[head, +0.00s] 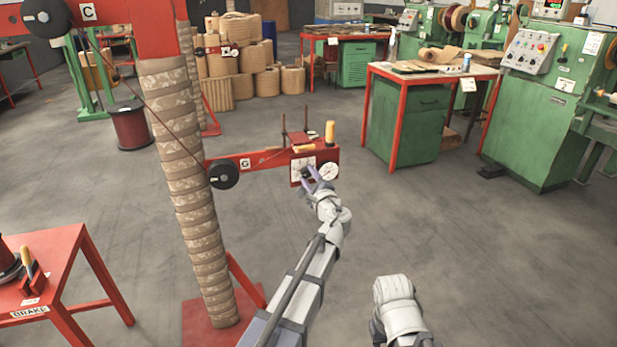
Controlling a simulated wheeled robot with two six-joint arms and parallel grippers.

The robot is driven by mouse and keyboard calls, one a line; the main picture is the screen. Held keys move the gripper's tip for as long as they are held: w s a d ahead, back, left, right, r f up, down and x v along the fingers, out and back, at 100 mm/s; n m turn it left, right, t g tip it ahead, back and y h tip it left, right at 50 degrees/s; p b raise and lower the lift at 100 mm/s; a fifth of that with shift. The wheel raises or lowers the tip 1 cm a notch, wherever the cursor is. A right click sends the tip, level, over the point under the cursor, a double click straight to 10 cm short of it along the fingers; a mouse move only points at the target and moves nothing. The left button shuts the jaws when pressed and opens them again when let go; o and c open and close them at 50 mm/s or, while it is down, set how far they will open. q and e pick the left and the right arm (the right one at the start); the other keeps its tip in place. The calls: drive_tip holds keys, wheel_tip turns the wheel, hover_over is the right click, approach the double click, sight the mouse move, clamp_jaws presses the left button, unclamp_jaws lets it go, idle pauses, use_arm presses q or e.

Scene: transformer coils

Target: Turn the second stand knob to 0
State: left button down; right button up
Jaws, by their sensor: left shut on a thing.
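A red stand arm (262,158) labelled "G" reaches out from the wrapped post to a head with a square white dial plate (295,178) and a round gauge (330,172). A small dark knob (306,171) sits in front of the square plate. My left gripper (311,177) is at that knob with its fingers shut on it. The fingers hide part of the knob and plate, and the knob's pointer and the markings are too small to read. Of my right arm only a pale link shows at the bottom; its gripper is not visible.
A tall wrapped post (190,200) stands left of my left arm, with a black pulley (223,175) on it. A red table (45,270) is at the lower left. A green cabinet (405,120) and machine (535,125) stand right. The floor at the lower right is clear.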

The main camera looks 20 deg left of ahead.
use_arm(q)
drive_tip(key=n, duration=0.4)
drive_tip(key=shift+n, duration=1.8)
drive_tip(key=shift+c, duration=2.4)
unclamp_jaws()
drive_tip(key=shift+s, duration=0.1)
drive_tip(key=v, duration=0.7)
drive_tip(key=shift+s+d, duration=0.2)
drive_tip(key=shift+s, duration=0.05)
drive_tip(key=shift+n, duration=0.3)
